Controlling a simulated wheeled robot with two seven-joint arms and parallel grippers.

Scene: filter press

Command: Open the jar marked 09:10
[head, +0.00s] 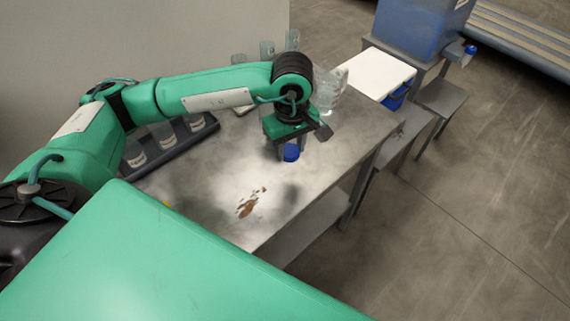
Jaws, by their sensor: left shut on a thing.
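My left gripper (293,140) is over the middle of the metal table, pointing down. It is shut on a small blue lid-like thing (291,153). Whether a jar is below this blue thing I cannot tell. Several clear jars with white labels stand in a dark tray (178,142) at the table's left, partly behind my left arm: one jar (135,153) at the near end, another (164,134) behind it and one (195,121) farther along. The labels are too small to read, so I cannot tell which jar is marked 09:10. My right gripper is not in view.
A clear pitcher (330,92) stands behind the gripper. Several glass vessels (267,51) stand at the table's back. A white board (375,72) and blue tank (420,28) are beyond.

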